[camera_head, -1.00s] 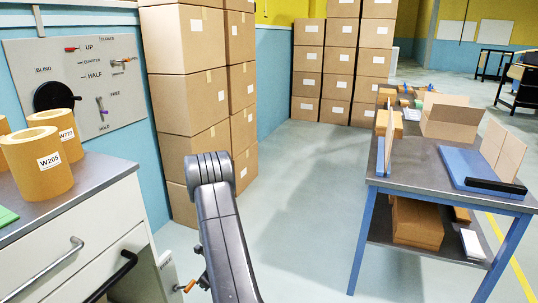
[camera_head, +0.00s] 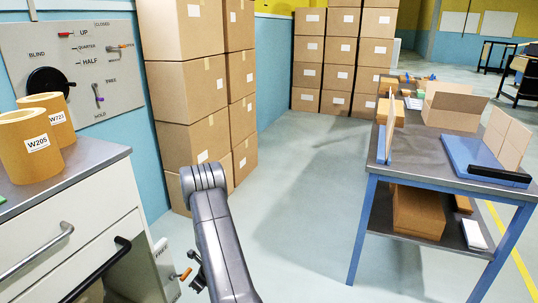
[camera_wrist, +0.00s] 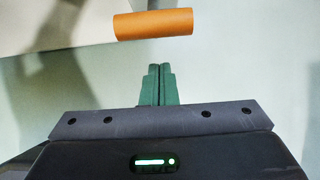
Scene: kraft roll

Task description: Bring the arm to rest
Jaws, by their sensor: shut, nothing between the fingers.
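My gripper (camera_wrist: 160,72) shows in the wrist view with its two green fingers together and nothing between them. In the head view my grey arm rises from the bottom edge, bends at a rounded joint and hides most of what lies behind it. An orange cylindrical handle (camera_wrist: 153,24) lies ahead of the fingertips in the wrist view, with a visible gap between them. What looks like the same orange handle (camera_head: 183,274) shows in the head view at the side of the white cabinet, close beside my arm.
The drawer cabinet (camera_head: 70,235) at left bears kraft rolls W205 (camera_head: 28,160) and W223 (camera_head: 60,125). A lever panel (camera_head: 75,75) is on the wall. Stacked cartons (camera_head: 190,85) stand behind my arm. A blue-legged table (camera_head: 425,165) stands at right. The floor between is clear.

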